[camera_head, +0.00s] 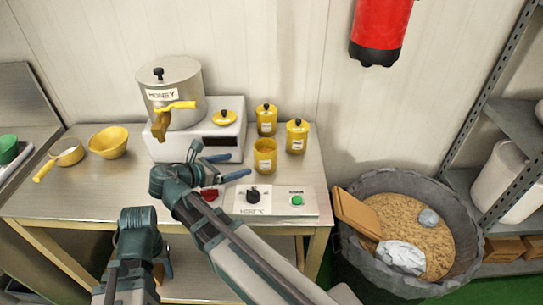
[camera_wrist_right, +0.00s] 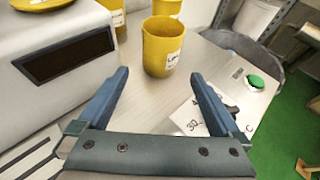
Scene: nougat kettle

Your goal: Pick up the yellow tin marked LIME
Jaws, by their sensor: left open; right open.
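An open yellow tin (camera_head: 265,157) without a lid stands on the metal table, nearest of three yellow tins. In the right wrist view this tin (camera_wrist_right: 163,47) has a white label that seems to begin with L; the rest is too small to read. My right gripper (camera_head: 241,166) is open and empty, left of the tin in the head view. In the right wrist view its fingers (camera_wrist_right: 160,76) point towards the tin, which is upright just beyond the tips, apart from them. My left arm shows at the lower left, but its gripper cannot be made out.
Two lidded yellow tins (camera_head: 266,120) (camera_head: 297,137) stand behind. A white box (camera_head: 222,140) with a yellow lid (camera_head: 225,118) and a kettle (camera_head: 170,90) is on the left. A control panel (camera_head: 275,202) with a green button lies in front. A grey bin (camera_head: 375,265) stands right.

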